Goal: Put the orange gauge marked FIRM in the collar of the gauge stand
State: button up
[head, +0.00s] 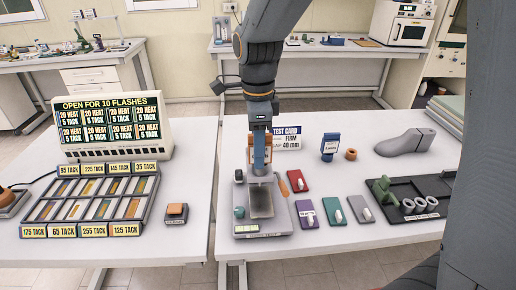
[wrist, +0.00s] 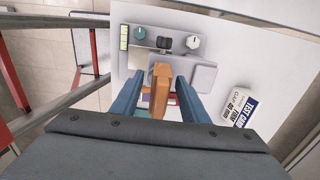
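The orange gauge (wrist: 161,92) is upright between the two blue fingers of my gripper (wrist: 159,84) in the wrist view. In the head view, its orange sides (head: 250,152) show behind the blue finger of my gripper (head: 261,158). My gripper appears shut on it, above the grey bench device (head: 262,228) with a display and knobs. The FIRM mark on the gauge is not readable. A blue block with a white label (head: 330,147) stands right of my gripper, beside a small orange ring (head: 351,154). I cannot make out the stand's collar.
A test card (head: 287,138) reading FIRM and 40 mm stands behind the device. Red, purple, green and grey pads (head: 359,207) lie to its right. A grey shoe last (head: 404,143) and a black tray (head: 425,190) are farther right. The sample rack (head: 50,210) is left.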

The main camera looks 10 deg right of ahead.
jog(key=shift+r+b, duration=1.1)
jog(key=shift+r, duration=2.85)
